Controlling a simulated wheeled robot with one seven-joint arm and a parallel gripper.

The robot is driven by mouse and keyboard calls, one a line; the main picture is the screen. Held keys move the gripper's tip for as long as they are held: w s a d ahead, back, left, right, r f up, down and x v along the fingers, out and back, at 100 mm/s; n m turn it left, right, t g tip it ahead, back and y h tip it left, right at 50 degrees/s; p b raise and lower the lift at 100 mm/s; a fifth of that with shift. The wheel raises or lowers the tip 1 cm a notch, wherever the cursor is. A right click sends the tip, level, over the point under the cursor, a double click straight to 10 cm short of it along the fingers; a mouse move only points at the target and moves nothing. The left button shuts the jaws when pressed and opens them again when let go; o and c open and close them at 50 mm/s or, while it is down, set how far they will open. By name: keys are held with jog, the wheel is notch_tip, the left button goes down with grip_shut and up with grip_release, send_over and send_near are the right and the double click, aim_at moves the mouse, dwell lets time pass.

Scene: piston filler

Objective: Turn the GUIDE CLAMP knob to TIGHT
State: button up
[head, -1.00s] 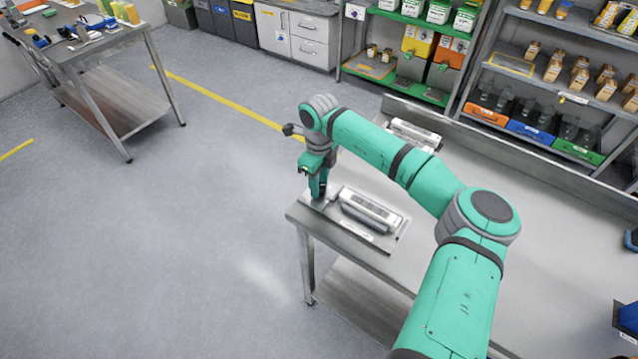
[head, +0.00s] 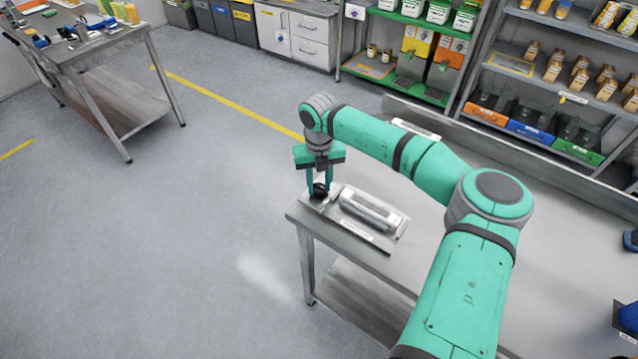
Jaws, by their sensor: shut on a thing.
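The guide clamp knob (head: 319,190) is a small dark knob at the left end of a grey metal fixture plate (head: 362,235) on the near left corner of the steel table. My gripper (head: 319,189) points down over it, its green fingers shut on the knob from both sides. The knob is partly hidden by the fingers, and its pointer and any TIGHT mark are too small to read. A silver cylindrical piece (head: 368,210) lies on the plate to the right of the knob.
My arm reaches over the steel table (head: 480,200). A second fixture (head: 416,130) stands behind the arm. Shelves with bins and jars (head: 555,70) line the back. Another worktable (head: 110,50) is at far left. The floor in front of the table is clear.

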aim_at(318, 187)
jog(key=shift+a+m, duration=0.1)
jog(key=shift+m, duration=0.3)
jog(key=o, duration=1.1)
jog(key=shift+c, duration=0.2)
notch_tip(318, 187, up, 11)
jog(key=shift+f, duration=0.1)
